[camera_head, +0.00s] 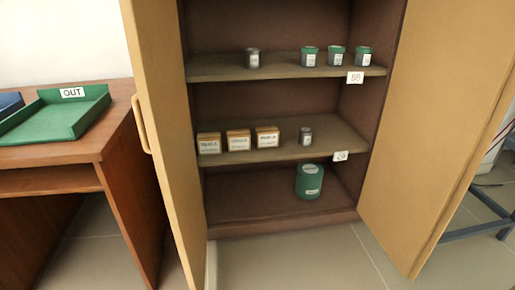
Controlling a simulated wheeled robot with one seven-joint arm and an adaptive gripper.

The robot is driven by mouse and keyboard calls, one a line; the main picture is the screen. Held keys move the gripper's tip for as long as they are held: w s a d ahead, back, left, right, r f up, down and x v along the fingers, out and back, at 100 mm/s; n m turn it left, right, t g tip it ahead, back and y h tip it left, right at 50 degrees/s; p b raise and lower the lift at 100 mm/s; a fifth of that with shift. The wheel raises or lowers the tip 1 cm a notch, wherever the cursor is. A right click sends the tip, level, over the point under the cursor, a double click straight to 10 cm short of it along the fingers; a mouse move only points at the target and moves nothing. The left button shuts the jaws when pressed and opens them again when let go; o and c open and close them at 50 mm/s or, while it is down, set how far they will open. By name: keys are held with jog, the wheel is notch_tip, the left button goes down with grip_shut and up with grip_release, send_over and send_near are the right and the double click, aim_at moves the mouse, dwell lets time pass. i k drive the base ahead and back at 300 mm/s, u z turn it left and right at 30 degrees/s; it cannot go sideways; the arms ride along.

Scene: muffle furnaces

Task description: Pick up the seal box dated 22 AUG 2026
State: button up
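Several small tan boxes with white labels stand in a row on the middle shelf of the open cabinet: a left box (209,143), a middle box (239,140) and a right box (267,137). Their label print is too small to read, so I cannot tell which one is dated 22 AUG 2026. My gripper is not in view.
A grey jar (306,136) stands right of the boxes. The upper shelf (215,69) holds a grey jar and green jars. A large green container (309,182) stands at the bottom. Open doors (165,130) and (435,120) flank the cabinet. A green OUT tray (60,127) sits on the left desk.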

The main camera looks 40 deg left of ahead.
aim_at(265, 137)
jog(key=k, duration=0.25)
jog(key=u, duration=1.4)
jog(key=i, duration=0.45)
jog(key=z, duration=0.05)
